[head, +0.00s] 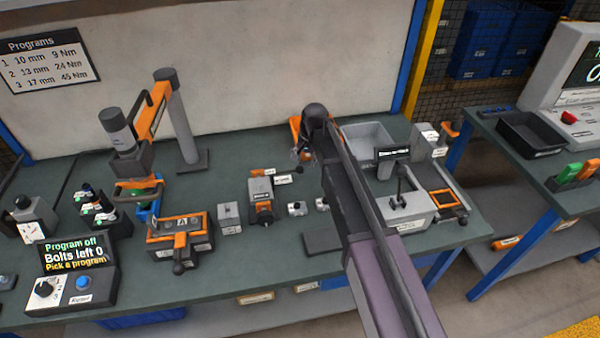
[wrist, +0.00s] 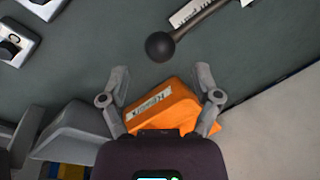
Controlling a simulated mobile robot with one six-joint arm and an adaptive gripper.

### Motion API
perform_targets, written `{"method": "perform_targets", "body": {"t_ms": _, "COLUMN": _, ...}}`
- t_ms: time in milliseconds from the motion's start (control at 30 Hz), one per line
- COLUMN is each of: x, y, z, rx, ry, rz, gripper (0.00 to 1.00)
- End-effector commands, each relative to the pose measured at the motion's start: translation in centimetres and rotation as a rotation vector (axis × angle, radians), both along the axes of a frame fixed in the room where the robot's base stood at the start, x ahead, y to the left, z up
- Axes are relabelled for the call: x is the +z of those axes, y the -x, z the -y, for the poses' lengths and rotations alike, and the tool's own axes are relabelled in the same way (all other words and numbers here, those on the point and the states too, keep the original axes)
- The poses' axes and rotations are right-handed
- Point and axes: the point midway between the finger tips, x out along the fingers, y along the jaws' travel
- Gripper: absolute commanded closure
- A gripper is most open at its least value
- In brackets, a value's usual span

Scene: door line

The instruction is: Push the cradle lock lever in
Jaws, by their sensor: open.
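A dark lever with a black ball knob (wrist: 160,46) lies just beyond my fingertips in the wrist view, its rod running to the upper right beside a white label. It appears to be the lever (head: 298,170) on the grey-and-orange fixture (head: 261,194) at mid-bench in the head view. The label is too small to read, so I cannot confirm this is the cradle lock lever. My gripper (wrist: 160,76) is open and empty, apart from the knob; in the head view my gripper (head: 303,153) is small and partly hidden by my arm.
An orange block or bin labelled "Rework" (wrist: 163,105) lies below my gripper near the back wall. A grey tray (head: 367,133) stands to its right in the head view. Silver round parts (head: 297,208) sit in front. An orange fixture (head: 180,238) with another ball lever stands at left.

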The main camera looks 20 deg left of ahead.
Motion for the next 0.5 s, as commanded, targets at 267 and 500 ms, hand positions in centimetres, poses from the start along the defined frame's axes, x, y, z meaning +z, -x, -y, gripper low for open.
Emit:
{"method": "perform_targets", "body": {"t_ms": 267, "x": -2.5, "y": 0.0, "z": -0.5, "rx": 0.001, "ry": 0.000, "rz": 0.000, "gripper": 0.19}}
{"method": "perform_targets", "body": {"t_ms": 500, "x": -3.7, "y": 0.0, "z": -0.8, "rx": 0.001, "ry": 0.000, "rz": 0.000, "gripper": 0.19}}
